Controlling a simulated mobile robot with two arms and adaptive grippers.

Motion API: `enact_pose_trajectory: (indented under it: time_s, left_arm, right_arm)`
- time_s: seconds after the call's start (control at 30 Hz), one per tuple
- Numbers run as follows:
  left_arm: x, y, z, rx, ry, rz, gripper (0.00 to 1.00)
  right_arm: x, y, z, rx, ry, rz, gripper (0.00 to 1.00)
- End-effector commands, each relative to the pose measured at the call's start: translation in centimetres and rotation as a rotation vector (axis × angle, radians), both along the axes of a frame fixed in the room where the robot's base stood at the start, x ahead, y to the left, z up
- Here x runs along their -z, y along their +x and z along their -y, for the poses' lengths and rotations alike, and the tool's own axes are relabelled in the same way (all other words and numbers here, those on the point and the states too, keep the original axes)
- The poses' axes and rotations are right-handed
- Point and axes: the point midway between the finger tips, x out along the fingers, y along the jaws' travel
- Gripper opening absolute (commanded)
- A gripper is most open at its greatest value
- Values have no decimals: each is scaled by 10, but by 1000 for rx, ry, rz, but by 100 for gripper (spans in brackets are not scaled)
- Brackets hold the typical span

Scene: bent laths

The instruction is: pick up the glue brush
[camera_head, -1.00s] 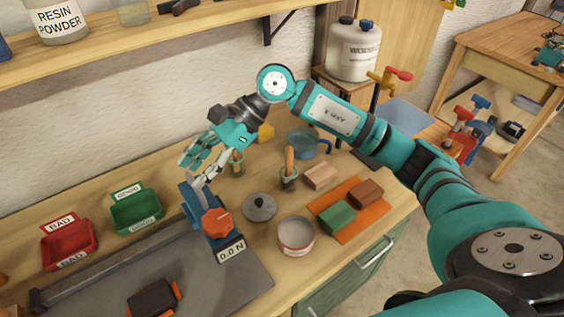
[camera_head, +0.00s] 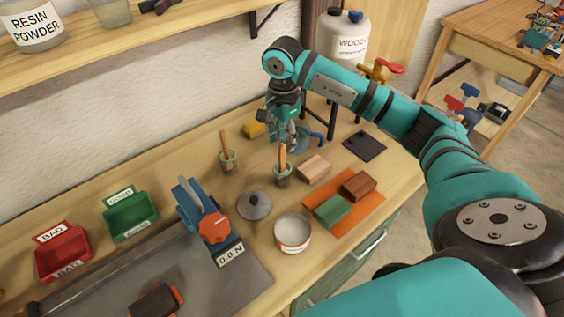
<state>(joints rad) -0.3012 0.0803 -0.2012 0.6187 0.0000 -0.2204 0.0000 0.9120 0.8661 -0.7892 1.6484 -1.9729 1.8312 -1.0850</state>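Two wooden-handled tools stand upright in small green-grey holders on the bench: a left one (camera_head: 225,146) and a right one (camera_head: 282,158). I cannot tell for sure which is the glue brush, as the lower ends are hidden in the holders. My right gripper (camera_head: 286,140) points down just behind the right tool's handle top, in front of the blue mug. Its fingers look apart, and nothing shows held between them. The handle overlaps the fingers in the picture; contact cannot be told. My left gripper is out of view.
Around the holders are a blue mug (camera_head: 307,141), a yellow piece (camera_head: 252,129), a pale wood block (camera_head: 313,168), a lidlike grey disc (camera_head: 254,205) and an open tin (camera_head: 292,233). A blue clamp device (camera_head: 190,205) stands left. Green and brown blocks lie on an orange mat (camera_head: 345,218).

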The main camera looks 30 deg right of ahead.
Motion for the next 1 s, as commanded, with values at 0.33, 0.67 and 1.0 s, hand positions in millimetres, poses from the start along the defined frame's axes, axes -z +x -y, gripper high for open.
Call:
enact_pose_trajectory:
  time_s: [0.33, 0.67, 1.0]
  left_arm:
    - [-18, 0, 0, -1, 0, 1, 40]
    - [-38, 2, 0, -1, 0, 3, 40]
    - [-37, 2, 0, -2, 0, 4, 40]
  right_arm:
    - [30, 2, 0, 2, 2, -3, 39]
    - [72, 7, 2, 1, 1, 0, 39]
    - [75, 8, 3, 1, 1, 2, 26]
